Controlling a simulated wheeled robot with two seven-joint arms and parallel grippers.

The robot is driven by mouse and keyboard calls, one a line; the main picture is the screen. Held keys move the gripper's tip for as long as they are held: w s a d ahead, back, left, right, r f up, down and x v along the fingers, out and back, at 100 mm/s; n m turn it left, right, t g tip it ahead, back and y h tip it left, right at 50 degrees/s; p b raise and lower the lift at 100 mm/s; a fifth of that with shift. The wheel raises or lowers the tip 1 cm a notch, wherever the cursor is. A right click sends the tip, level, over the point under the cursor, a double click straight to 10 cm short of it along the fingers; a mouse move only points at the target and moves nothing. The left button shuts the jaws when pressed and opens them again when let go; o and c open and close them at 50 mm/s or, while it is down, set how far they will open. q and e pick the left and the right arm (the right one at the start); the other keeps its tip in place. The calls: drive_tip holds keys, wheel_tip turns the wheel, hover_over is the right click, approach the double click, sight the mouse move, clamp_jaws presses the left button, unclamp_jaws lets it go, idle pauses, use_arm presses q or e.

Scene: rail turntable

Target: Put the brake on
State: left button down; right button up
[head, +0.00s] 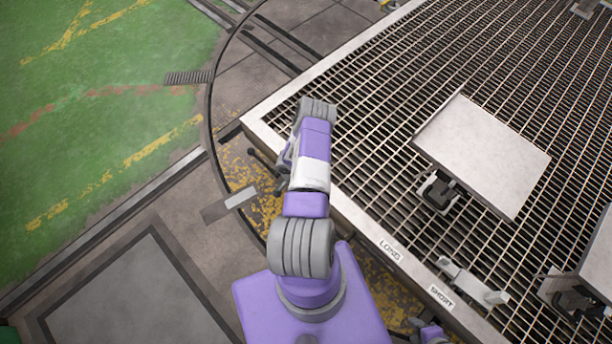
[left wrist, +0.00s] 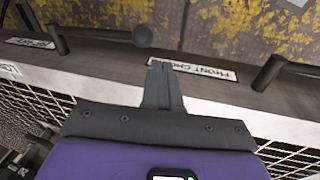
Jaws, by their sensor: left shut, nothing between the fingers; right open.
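My left gripper (left wrist: 161,68) is shut and empty in the left wrist view. Its fingertips are over a label reading "FRONT CHO…" (left wrist: 195,71), the rest covered by the fingers. A dark lever with a ball knob (left wrist: 142,37) lies just beyond the fingertips, apart from them. Another dark lever (left wrist: 268,74) is to the right. In the head view dark lever parts (head: 262,160) show beside my left arm, which hides the left gripper's fingers. No label readable as brake shows. My right gripper (head: 420,325) is open at the bottom edge, only partly in view.
A metal grating deck (head: 385,130) with a pale frame fills the right. A grey-white panel (head: 485,150) stands on it; another (head: 600,245) is at the right edge. A pale bar (head: 470,281) lies near the "LONG" (head: 389,250) and "SHORT" (head: 440,297) labels. Green floor (head: 95,100) is clear.

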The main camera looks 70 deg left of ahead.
use_arm(q)
drive_tip(key=a+r, duration=0.1)
drive_tip(key=s+a+r, duration=0.1)
drive_tip(key=r, duration=0.1)
drive_tip(key=shift+s+r+p, duration=0.1)
drive_tip(key=shift+r+p, duration=0.1)
drive_tip(key=shift+p, duration=0.15)
drive_tip(key=w+d+r+t+p, duration=0.1)
drive_tip(key=w+d+r, duration=0.3)
drive_tip(key=w+d, duration=0.5)
drive_tip(key=w+d+r+t+p, duration=0.1)
drive_tip(key=w+d+r, duration=0.2)
drive_tip(key=w+d, duration=0.7)
drive_tip(key=s+d+r+g, duration=0.1)
drive_tip(key=d+r, duration=0.3)
drive_tip(key=d, duration=0.3)
drive_tip(key=s+d+r+g+h, duration=0.1)
drive_tip(key=d+r, duration=0.3)
drive_tip(key=d, duration=0.4)
drive_tip(key=s+d+r+g+h, duration=0.1)
drive_tip(key=s+d+r, duration=0.2)
drive_tip(key=d, duration=0.4)
drive_tip(key=shift+s+d+r+m+p, duration=0.15)
drive_tip(key=shift+d+r+m+p, duration=0.15)
drive_tip(key=shift+r+p, duration=0.15)
